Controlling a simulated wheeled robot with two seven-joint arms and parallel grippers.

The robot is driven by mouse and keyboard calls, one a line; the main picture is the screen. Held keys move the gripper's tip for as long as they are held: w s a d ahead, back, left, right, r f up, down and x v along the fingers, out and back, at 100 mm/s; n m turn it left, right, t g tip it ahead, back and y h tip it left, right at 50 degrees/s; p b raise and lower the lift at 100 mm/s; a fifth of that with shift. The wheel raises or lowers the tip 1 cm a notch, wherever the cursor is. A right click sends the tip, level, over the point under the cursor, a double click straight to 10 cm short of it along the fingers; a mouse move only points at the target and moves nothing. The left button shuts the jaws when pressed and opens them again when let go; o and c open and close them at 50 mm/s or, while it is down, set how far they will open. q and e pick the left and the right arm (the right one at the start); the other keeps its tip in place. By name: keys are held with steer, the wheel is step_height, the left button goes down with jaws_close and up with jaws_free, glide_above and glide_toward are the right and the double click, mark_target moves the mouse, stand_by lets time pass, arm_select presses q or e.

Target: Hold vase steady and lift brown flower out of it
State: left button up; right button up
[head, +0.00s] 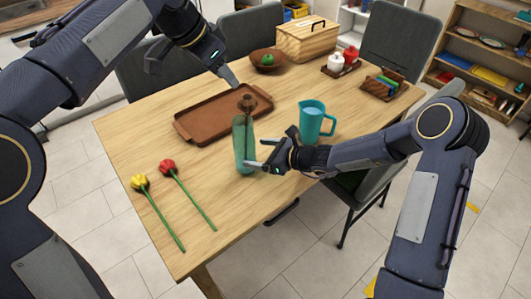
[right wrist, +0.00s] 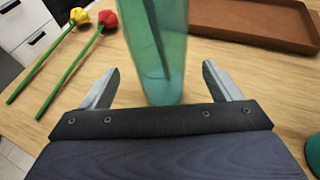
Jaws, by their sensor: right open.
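The green see-through vase (head: 239,160) stands upright on the wooden table. The brown flower (head: 247,102) is in it, with its head above the rim and its dark stem showing through the wall. The vase also shows in the right wrist view (right wrist: 166,85), with its top cut off. My right gripper (head: 257,153) is open low beside the vase, one finger to each side of it in the wrist view; I see no finger touching it. My left gripper (head: 233,82) is just above and left of the flower head; its finger opening is unclear.
A yellow flower (head: 140,182) and a red flower (head: 168,167) lie at the table's left. A brown tray (head: 200,128) lies behind the vase. A teal pitcher (head: 312,120) stands to the right. A bowl (head: 268,60), wooden box (head: 307,42) and caddies are farther back.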

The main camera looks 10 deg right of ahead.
mark_target(245, 151)
steer(key=x, duration=0.6)
